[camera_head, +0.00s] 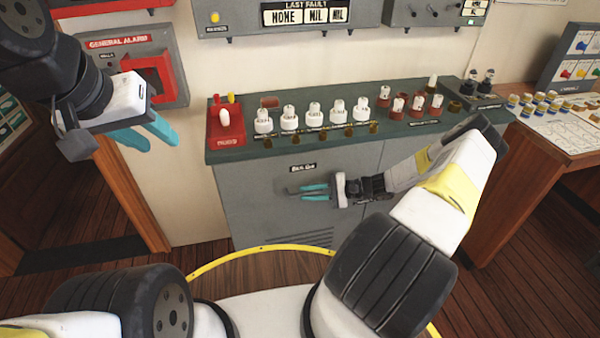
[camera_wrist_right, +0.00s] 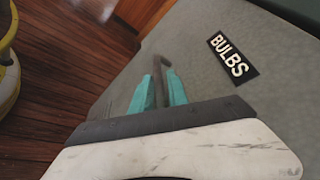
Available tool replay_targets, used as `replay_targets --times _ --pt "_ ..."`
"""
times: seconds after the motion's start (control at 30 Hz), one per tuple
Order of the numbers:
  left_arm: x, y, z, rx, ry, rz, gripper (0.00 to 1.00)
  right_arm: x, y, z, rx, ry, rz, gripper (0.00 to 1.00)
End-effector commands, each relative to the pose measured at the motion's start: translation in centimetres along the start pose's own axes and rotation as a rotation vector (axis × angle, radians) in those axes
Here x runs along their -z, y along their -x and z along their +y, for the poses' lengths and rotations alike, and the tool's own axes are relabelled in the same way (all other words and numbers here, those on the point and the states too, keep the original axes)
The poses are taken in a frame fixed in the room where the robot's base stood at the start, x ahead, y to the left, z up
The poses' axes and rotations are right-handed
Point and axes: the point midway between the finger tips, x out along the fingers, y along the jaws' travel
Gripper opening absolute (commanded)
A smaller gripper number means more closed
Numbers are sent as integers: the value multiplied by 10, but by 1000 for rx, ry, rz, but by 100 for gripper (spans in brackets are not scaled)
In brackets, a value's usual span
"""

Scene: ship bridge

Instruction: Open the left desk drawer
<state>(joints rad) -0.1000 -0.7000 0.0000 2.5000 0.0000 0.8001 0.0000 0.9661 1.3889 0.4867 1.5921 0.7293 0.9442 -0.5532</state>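The grey desk cabinet (camera_head: 245,200) stands ahead, with a drawer front bearing a black label (camera_head: 303,168); the label reads BULBS in the right wrist view (camera_wrist_right: 233,58). The drawer front looks flush with the cabinet. A thin dark handle (camera_wrist_right: 161,70) sticks out beyond my right fingertips. My right gripper (camera_head: 315,192) is at the drawer front, its teal fingers close together on both sides of the handle, which fills the narrow gap between them (camera_wrist_right: 160,88). My left gripper (camera_head: 145,133) is open and empty, raised left of the desk near the wall.
The green desktop (camera_head: 365,150) carries a red holder (camera_head: 226,125) and several white and red bulbs. A red general alarm box (camera_head: 135,70) hangs on the wall at left. A wooden chart table (camera_head: 545,140) stands at right. Wooden floor lies open around the cabinet.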

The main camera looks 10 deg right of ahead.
Motion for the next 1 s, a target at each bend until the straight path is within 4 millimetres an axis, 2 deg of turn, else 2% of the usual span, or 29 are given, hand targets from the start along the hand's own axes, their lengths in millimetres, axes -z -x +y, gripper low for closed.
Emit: replay_targets --times 0.13,0.23,1.0 --pt "0 0 0 0 0 0 36 0 0 0 0 0 0 20" --pt "0 0 0 0 0 0 36 0 0 0 0 0 0 0" --pt "0 0 0 0 0 0 36 0 1 0 0 0 0 0"
